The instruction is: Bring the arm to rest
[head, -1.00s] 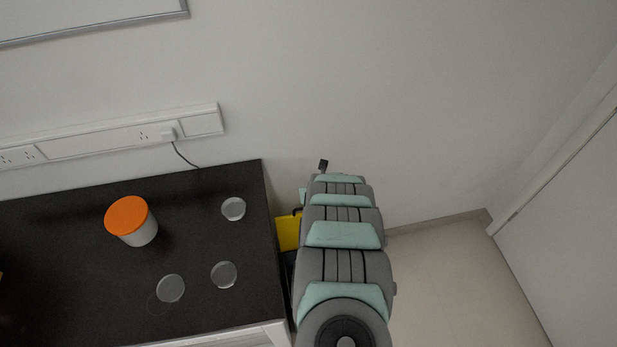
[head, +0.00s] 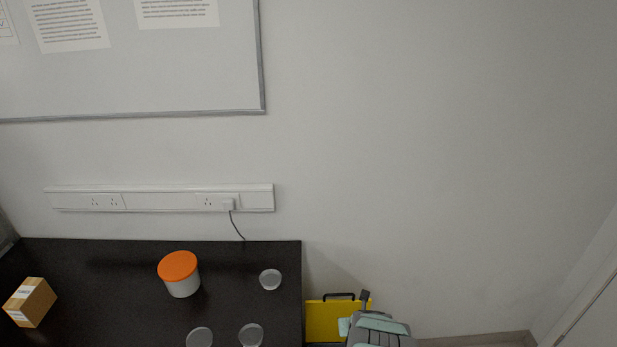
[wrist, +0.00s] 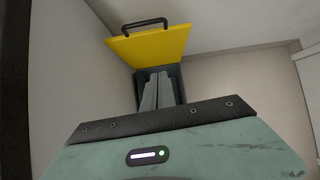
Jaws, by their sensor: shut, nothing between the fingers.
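My gripper (wrist: 160,78) shows in the wrist view as two grey fingers side by side, shut with nothing between them. It points toward a yellow panel with a black handle (wrist: 150,48), which stands beyond the fingertips. In the head view only the upper part of my arm (head: 380,330) shows at the bottom edge, to the right of the bench. The gripper's fingers cannot be made out in the head view. The yellow panel (head: 328,320) shows there just left of my arm, beside the bench end.
The dark bench (head: 110,265) holds a white tub with an orange lid (head: 180,274), a cardboard box (head: 30,302) and clear round dishes (head: 270,279). A socket strip (head: 160,198) and whiteboard (head: 150,60) are on the wall. Open floor shows right of my arm.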

